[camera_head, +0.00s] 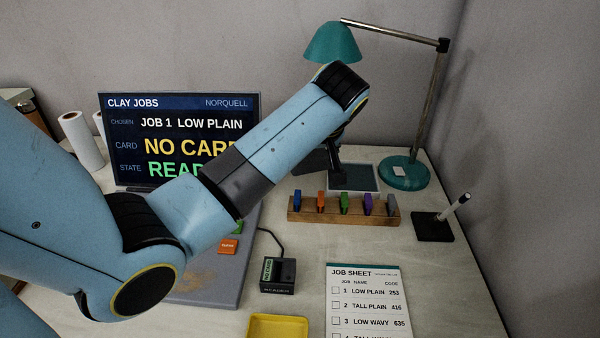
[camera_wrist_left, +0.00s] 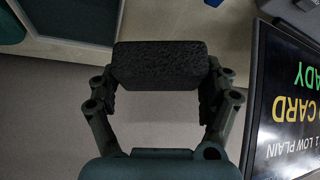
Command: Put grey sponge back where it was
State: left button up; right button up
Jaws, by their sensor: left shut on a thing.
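The grey sponge (camera_wrist_left: 160,65) shows in the left wrist view as a dark, pitted block. It lies across the space between the fingers of my left gripper (camera_wrist_left: 160,85), which is shut on it. In the head view my left gripper (camera_head: 335,150) is partly hidden by its own arm, behind the rack of coloured tags. The sponge cannot be made out there. A shallow dark-rimmed tray (camera_head: 352,189) with a grey-blue inside lies just beside and below the gripper. My right gripper is in neither view.
The teal lamp (camera_head: 405,172) stands right of the tray, its shade above my wrist. The tag rack (camera_head: 345,215) is in front, a black stand (camera_head: 433,228) at right. The monitor (camera_head: 125,155) is left. A card reader (camera_head: 278,277), yellow tray (camera_head: 277,318) and job sheet (camera_head: 368,300) lie nearer.

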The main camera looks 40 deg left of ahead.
aim_at(298, 182)
pick_arm(q)
jog(key=a+f, duration=0.2)
jog(key=a, duration=0.1)
jog(key=shift+w+a, duration=0.1)
jog(key=shift+a, duration=0.05)
jog(key=shift+f+b, duration=0.5)
jog(key=shift+f, duration=1.5)
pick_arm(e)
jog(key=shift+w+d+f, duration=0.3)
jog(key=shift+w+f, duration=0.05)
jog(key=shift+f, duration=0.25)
pick_arm(q)
jog(key=shift+f, duration=0.1)
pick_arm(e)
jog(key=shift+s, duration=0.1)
pick_arm(q)
jog(key=o, duration=0.9)
